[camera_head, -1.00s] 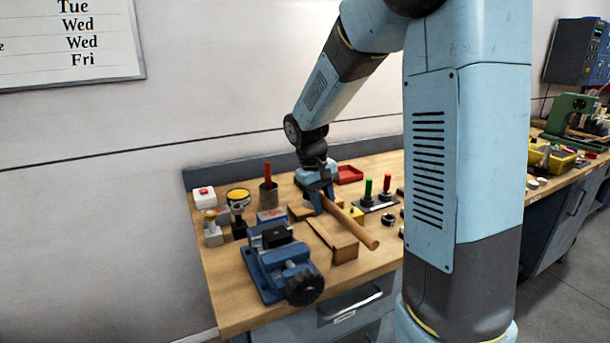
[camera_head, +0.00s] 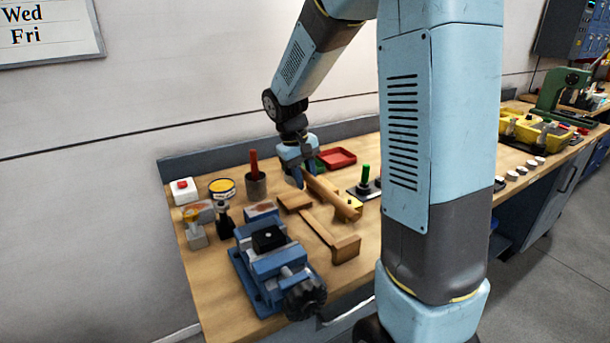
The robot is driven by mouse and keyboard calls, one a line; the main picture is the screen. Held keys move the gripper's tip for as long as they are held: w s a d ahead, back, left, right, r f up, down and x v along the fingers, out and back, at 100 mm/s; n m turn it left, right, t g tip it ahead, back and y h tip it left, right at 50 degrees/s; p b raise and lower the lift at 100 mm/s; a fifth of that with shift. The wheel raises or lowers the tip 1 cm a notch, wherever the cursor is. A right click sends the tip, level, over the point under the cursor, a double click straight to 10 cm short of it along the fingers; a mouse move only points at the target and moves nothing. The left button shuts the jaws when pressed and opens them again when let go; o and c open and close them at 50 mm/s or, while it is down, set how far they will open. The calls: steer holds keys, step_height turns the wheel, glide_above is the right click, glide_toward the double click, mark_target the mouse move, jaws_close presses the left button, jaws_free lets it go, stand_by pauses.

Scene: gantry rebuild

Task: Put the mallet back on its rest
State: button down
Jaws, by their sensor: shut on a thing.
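The mallet's wooden handle (camera_head: 335,201) slants from my gripper (camera_head: 302,182) toward the front right, above the bench. My gripper is shut on the mallet near the handle's far end. The mallet's head is not clearly visible behind the fingers. Just in front lies a wooden piece (camera_head: 317,229), a thin strip with a raised block at its near end, which looks like the rest. Another wooden block (camera_head: 294,202) lies by its far end, below the gripper. I cannot tell whether the handle touches anything below it.
A blue vise (camera_head: 272,262) stands in front of the wooden piece. A dark cup (camera_head: 256,186) with a red handle is at left, a red tray (camera_head: 337,157) behind, and a green-topped post (camera_head: 365,176) at right. Small tools crowd the bench's left end.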

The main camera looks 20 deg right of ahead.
steer(key=shift+a+x, duration=0.2)
steer(key=shift+x, duration=0.8)
steer(key=shift+a+x, duration=0.25)
steer(key=shift+x, duration=0.75)
steer(key=shift+a+x, duration=0.2)
steer(key=shift+x, duration=0.75)
steer(key=c, duration=0.8)
jaws_free()
steer(key=shift+f, duration=0.2)
steer(key=shift+o, duration=0.2)
steer(key=v, duration=1.3)
steer(key=shift+a+r, duration=0.15)
steer(key=shift+r, duration=0.2)
steer(key=shift+r, duration=0.1)
steer(key=s+d+r+m+t+y, duration=0.1)
steer(key=s+r+t, duration=0.2)
steer(key=s, duration=0.8)
steer(key=s+d+r+m+t+y, duration=0.1)
steer(key=s+d+r+t, duration=0.1)
steer(key=s, duration=1)
step_height(320, 180, up, 2)
steer(key=shift+s+r+t+y, duration=0.15)
steer(key=shift+t+y, duration=0.15)
steer(key=shift+t, duration=0.2)
